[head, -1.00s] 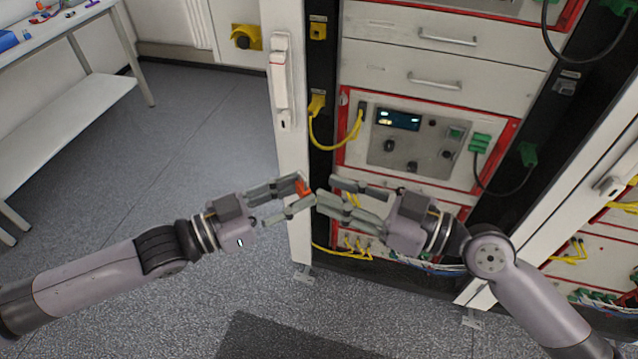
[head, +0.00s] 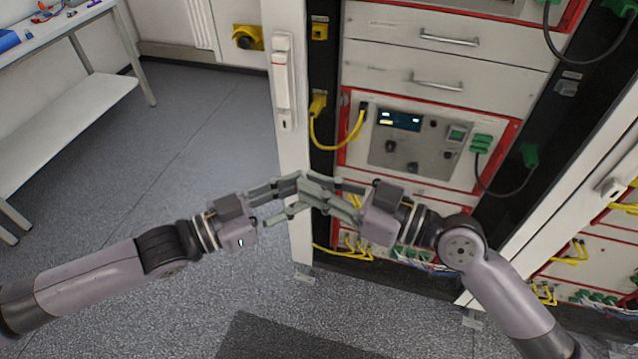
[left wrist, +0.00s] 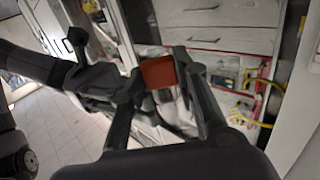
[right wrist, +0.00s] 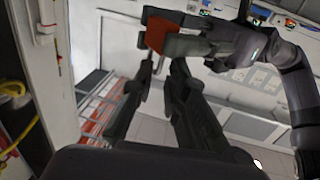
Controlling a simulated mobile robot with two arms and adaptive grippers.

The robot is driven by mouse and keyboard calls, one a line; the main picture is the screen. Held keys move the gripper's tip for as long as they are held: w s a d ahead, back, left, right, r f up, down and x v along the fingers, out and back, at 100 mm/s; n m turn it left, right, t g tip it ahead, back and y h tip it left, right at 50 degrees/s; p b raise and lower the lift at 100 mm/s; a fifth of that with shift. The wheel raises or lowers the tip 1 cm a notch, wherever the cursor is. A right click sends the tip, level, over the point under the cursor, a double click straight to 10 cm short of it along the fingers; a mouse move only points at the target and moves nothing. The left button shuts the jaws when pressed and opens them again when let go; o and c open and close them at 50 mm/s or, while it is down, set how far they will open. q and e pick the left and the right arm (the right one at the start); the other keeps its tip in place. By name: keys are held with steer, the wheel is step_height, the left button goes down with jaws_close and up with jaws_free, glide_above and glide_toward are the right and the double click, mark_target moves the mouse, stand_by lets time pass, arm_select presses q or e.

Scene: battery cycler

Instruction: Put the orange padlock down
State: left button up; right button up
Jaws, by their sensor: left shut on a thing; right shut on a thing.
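The orange padlock (left wrist: 158,72) is between the fingertips of my left gripper (head: 298,194) in the left wrist view. Its orange body (right wrist: 156,34) also shows in the right wrist view, at the tips of the two grippers. My right gripper (head: 318,189) meets the left one in front of the cabinet, and its fingers are shut on the padlock from the other side. In the head view the fingers hide the padlock. The exact contact of the right fingertips is hard to see.
The open white cabinet door (head: 285,120) stands just behind the grippers. The rack has drawers, an instrument panel (head: 412,140) and yellow cables (head: 338,140). A white table (head: 40,50) is at the far left. The grey floor between is clear.

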stand_by(0.3)
arm_select(q)
steer(key=o, duration=1)
steer(key=shift+o, duration=0.2)
